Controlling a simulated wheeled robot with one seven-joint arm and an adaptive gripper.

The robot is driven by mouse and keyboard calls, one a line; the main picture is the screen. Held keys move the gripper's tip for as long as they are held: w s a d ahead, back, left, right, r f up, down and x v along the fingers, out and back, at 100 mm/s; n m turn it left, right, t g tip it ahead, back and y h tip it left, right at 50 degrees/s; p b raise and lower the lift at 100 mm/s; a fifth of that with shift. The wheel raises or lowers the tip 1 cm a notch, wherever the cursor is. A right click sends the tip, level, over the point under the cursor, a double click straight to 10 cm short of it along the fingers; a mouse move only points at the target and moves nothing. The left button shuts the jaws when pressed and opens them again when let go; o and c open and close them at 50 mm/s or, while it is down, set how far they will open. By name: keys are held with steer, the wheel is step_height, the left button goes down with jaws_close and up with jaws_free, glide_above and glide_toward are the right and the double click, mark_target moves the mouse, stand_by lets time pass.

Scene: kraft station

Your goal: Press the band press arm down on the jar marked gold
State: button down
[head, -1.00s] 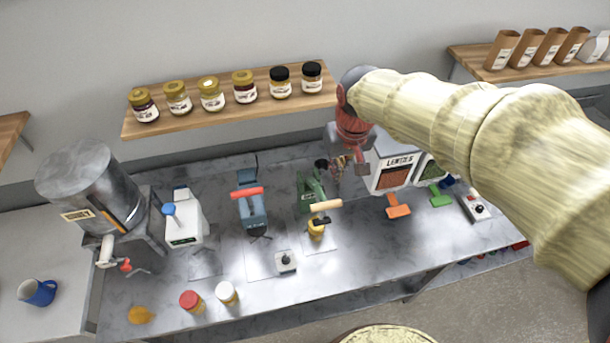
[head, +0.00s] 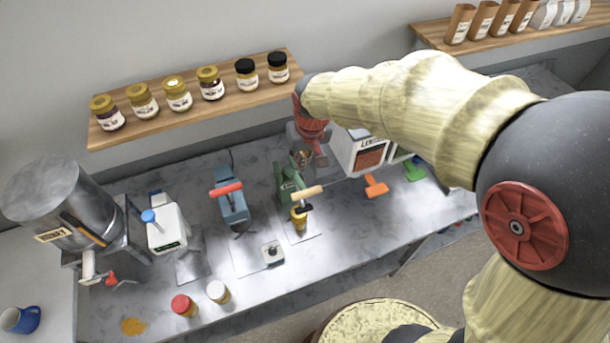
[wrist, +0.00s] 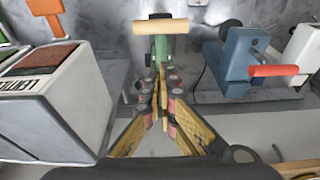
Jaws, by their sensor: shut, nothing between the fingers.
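A green press (head: 284,180) stands on the counter with a light wooden handle (head: 307,192) on its arm, which is raised. A small yellow jar (head: 299,220) stands below the handle; its marking is too small to read. A blue press (head: 232,208) with a red handle stands to its left. My gripper (head: 304,160) is shut and empty, behind and above the green press. In the wrist view my fingertips (wrist: 160,76) point at the green press (wrist: 160,47), with the wooden handle (wrist: 160,27) beyond them; I see no contact. The yellow jar is hidden there.
A white lentils dispenser (head: 357,152) stands close right of my gripper. A wall shelf (head: 192,113) with several jars hangs behind. A small box with a knob (head: 272,253), a red-lidded jar (head: 183,305) and a white-lidded jar (head: 219,291) stand along the front.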

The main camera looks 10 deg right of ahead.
steer(key=p, duration=0.1)
glide_above(304, 185)
steer(key=f, duration=0.5)
steer(key=shift+s+f, duration=0.15)
steer(key=shift+s, duration=0.05)
steer(key=shift+s+d+f, duration=0.2)
steer(key=shift+s+f, duration=0.2)
steer(key=shift+f, duration=0.25)
